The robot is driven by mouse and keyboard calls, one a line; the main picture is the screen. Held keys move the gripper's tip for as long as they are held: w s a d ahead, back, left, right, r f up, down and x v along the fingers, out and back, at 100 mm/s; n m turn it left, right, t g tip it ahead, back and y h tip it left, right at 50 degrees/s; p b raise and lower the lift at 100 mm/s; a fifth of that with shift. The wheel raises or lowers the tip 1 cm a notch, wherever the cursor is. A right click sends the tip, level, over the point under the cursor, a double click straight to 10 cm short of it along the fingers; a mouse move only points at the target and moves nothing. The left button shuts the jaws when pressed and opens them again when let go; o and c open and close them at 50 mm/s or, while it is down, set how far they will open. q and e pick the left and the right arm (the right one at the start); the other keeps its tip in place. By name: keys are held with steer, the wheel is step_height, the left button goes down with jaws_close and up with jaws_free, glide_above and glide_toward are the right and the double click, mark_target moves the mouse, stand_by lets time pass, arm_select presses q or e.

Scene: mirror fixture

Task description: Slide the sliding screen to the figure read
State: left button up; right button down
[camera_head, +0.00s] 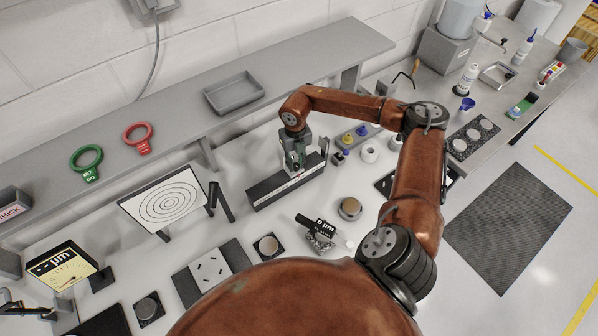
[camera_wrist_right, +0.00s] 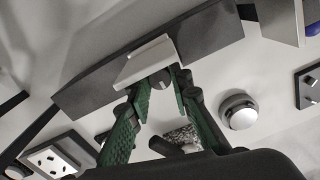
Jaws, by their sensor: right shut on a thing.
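The dark bench rail (camera_head: 262,191) stands on the white table near the middle, with a pale scale strip along its front edge. My right gripper (camera_head: 297,168) points down onto this rail from above. In the right wrist view, the gripper's green-padded fingers (camera_wrist_right: 165,88) are closed in on a small dark knob (camera_wrist_right: 172,75) below a pale tilted plate (camera_wrist_right: 145,62), which I take for the sliding screen. The rail (camera_wrist_right: 90,85) runs behind it.
A white board with concentric rings (camera_head: 165,203) stands left of the rail. A black device marked 0 µm (camera_head: 320,225) lies in front of it, beside a round metal-topped piece (camera_head: 350,208). A shelf with a grey tray (camera_head: 234,93) runs behind.

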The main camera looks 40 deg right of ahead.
mark_target(296, 165)
steer(key=shift+d, duration=0.25)
steer(key=c, duration=1.7)
jaws_free()
steer(key=shift+c, duration=0.2)
step_height(296, 165, up, 12)
steer(key=shift+a, duration=0.1)
